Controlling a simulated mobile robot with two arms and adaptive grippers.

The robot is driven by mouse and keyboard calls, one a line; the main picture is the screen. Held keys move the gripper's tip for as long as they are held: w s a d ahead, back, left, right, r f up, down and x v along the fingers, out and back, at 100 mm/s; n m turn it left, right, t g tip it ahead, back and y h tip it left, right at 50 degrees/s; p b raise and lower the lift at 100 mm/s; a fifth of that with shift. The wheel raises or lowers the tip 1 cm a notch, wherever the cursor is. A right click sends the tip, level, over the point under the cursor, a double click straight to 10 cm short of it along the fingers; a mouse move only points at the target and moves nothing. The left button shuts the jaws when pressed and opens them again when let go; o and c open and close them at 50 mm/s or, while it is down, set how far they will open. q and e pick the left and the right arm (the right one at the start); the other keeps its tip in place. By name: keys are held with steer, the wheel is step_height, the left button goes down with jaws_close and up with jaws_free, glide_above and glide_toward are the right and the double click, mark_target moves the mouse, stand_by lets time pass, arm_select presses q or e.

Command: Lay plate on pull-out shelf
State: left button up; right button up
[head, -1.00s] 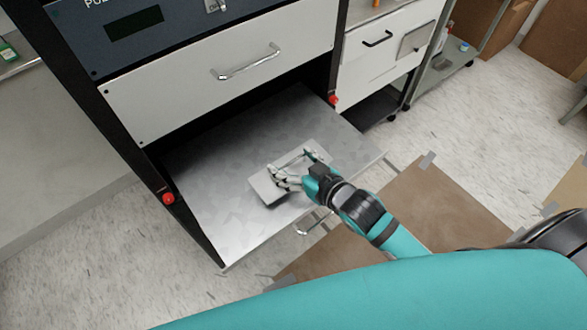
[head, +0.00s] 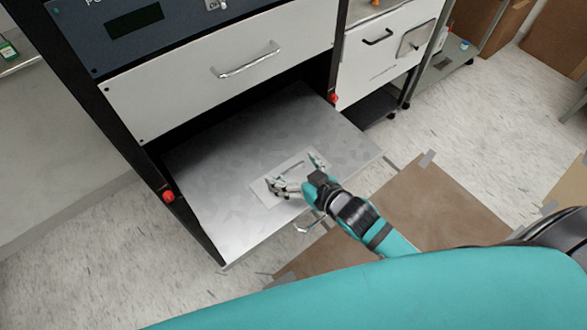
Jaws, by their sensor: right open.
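The plate (head: 265,198) is a thin, light grey rectangle with a slim bar-like handle along its middle. It appears to lie flat on the pull-out shelf (head: 225,215), near the shelf's front edge. The shelf is a grey metal sheet pulled out from the dark cabinet opening. My right gripper (head: 294,174) is open over the plate, its fingers spread on either side of the handle. The fingers hide part of the plate, and I cannot tell whether they touch it. My left gripper is not in view.
A closed drawer with a handle (head: 246,61) is above the shelf. Red knobs (head: 168,196) sit on the cabinet posts. A handle (head: 310,222) hangs at the shelf's front. A brown mat (head: 425,215) lies on the floor. The shelf's left and back areas are clear.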

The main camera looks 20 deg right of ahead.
steer(key=v, duration=1.2)
steer(key=shift+b, duration=0.3)
